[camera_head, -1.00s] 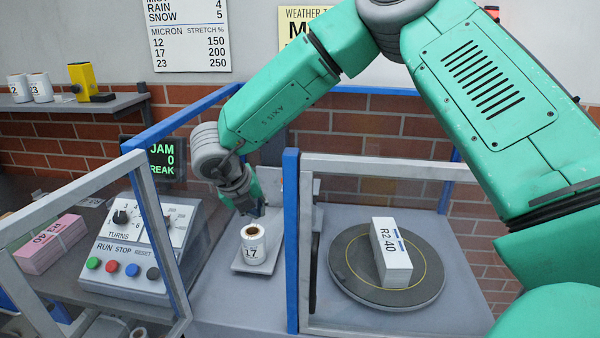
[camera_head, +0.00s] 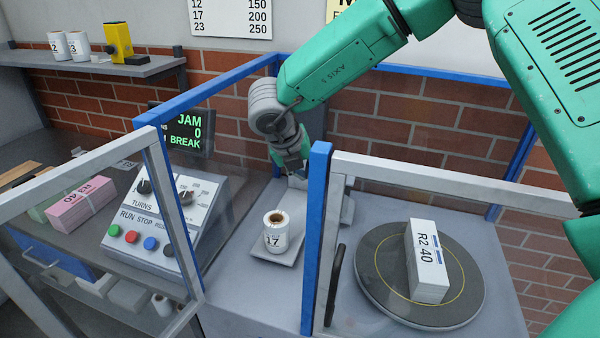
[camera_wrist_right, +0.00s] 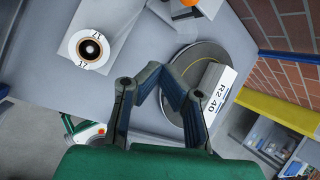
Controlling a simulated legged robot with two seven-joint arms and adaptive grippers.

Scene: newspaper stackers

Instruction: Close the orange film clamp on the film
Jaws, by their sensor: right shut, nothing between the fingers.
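A small orange part (camera_wrist_right: 188,3), possibly the clamp, is cut off by the top edge of the wrist view. No orange clamp is visible in the head view. My left gripper is not in view.
A white bundle (camera_head: 428,262) marked R2 40 lies on the dark round turntable (camera_head: 375,290). Blue and grey guard frames (camera_head: 318,220) surround the machine. A control box (camera_head: 150,225) and a pink bundle (camera_head: 82,205) stand left. A shelf (camera_head: 100,70) is behind.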

